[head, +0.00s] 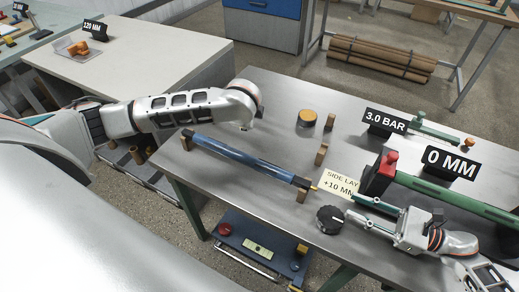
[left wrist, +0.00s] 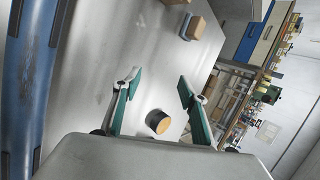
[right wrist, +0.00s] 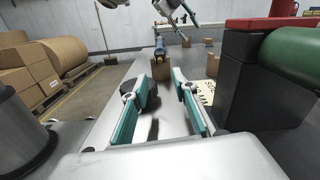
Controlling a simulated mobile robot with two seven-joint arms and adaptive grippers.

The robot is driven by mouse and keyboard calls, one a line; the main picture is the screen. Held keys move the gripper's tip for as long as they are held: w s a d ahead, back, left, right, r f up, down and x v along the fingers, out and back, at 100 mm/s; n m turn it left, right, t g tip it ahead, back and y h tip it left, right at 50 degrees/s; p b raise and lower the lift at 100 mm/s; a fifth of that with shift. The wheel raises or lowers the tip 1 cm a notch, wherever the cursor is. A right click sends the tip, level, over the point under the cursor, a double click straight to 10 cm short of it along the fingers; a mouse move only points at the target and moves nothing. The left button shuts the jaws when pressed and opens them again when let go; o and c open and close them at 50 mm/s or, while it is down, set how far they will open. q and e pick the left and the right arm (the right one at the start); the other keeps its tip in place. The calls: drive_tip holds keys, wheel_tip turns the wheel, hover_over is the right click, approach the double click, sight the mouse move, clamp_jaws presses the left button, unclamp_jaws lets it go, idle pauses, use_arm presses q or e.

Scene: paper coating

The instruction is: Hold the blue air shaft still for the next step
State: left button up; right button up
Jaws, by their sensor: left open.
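The blue air shaft (head: 240,158) lies diagonally over the metal table, its ends at small wooden blocks. It also shows at the left edge of the left wrist view (left wrist: 38,75) and end-on in the right wrist view (right wrist: 160,43). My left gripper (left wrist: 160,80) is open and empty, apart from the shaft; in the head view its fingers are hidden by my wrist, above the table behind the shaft. My right gripper (head: 352,205) is open and empty near the shaft's right end, beside the black knob (head: 329,219). Its spread fingers (right wrist: 160,78) show in the right wrist view.
An orange-topped round piece (head: 307,118) and small wooden blocks (head: 321,154) stand behind the shaft. A red-and-green bar (head: 430,190), a "0 MM" sign (head: 451,163) and a "3.0 BAR" sign (head: 385,121) occupy the right side. The table's middle is mostly clear.

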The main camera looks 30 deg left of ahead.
use_arm(q)
drive_tip(key=s+d+g+h, duration=0.1)
drive_tip(key=s+d, duration=0.2)
drive_tip(key=d, duration=0.4)
drive_tip(key=m+g+y, duration=0.2)
drive_tip(key=m+g, duration=0.1)
drive_tip(key=g, duration=0.1)
approach(253, 160)
drive_tip(key=shift+w+a+f, duration=0.15)
drive_tip(key=shift+w+f, duration=0.25)
drive_tip(key=shift+f, duration=0.1)
drive_tip(key=shift+w+a+f, duration=0.15)
drive_tip(key=shift+w+f, duration=0.25)
drive_tip(key=shift+f, duration=0.15)
drive_tip(key=shift+s+a+r, duration=0.1)
drive_tip(key=shift+s+a, duration=0.05)
drive_tip(key=shift+s, duration=0.1)
drive_tip(key=shift+s+x, duration=0.15)
drive_tip(key=shift+x, duration=1.75)
drive_tip(key=shift+s+x, duration=0.15)
drive_tip(key=shift+x, duration=1.8)
drive_tip(key=shift+c, duration=0.4)
clamp_jaws()
